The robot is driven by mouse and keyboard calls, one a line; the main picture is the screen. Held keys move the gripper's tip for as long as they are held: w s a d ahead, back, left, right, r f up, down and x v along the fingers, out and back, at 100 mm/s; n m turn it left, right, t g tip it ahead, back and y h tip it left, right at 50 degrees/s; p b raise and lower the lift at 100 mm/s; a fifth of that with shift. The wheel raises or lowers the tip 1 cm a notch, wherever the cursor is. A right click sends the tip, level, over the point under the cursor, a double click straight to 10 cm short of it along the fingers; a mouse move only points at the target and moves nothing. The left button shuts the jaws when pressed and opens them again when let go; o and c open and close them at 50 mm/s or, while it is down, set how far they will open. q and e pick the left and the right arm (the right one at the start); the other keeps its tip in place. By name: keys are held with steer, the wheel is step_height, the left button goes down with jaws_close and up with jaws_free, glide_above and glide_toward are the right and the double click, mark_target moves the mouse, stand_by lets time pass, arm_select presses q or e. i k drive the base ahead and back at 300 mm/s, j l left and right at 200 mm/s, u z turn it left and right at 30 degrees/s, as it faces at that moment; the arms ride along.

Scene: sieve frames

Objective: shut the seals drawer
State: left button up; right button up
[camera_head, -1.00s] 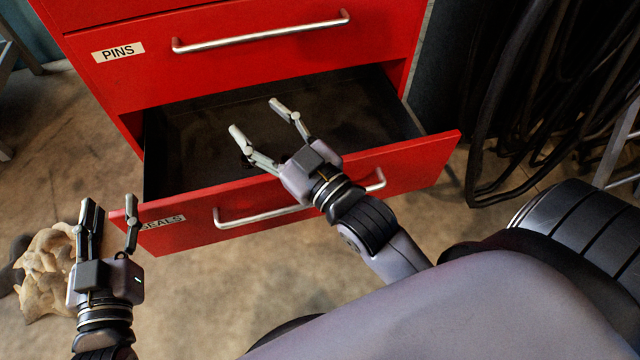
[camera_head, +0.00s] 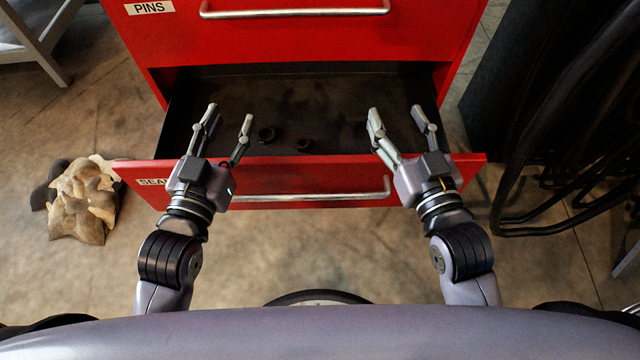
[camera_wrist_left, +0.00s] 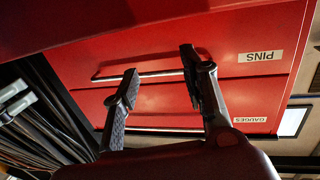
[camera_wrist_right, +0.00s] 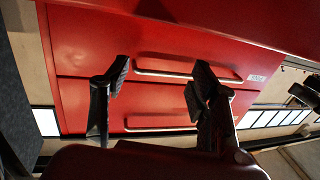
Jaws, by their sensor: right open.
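The red seals drawer (camera_head: 300,178) is pulled out of its cabinet, its label partly hidden by my left gripper. Its silver handle (camera_head: 310,197) runs along the front. My left gripper (camera_head: 228,116) is open and empty, over the left part of the drawer front with fingers pointing towards the cabinet. My right gripper (camera_head: 396,112) is open and empty over the right part. I cannot tell whether either touches the drawer. Both wrist views show open fingers before red drawer fronts.
The PINS drawer (camera_head: 290,35) above is shut. A crumpled tan cloth (camera_head: 83,203) lies on the floor at left. Black hoses (camera_head: 550,130) hang at right. A grey metal frame (camera_head: 40,40) stands at upper left. The floor before the drawer is clear.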

mark_target(329, 104)
steer(key=k+l+u, duration=0.2)
steer(key=k+l, duration=0.6)
steer(key=i+j, duration=0.3)
steer(key=i, duration=0.25)
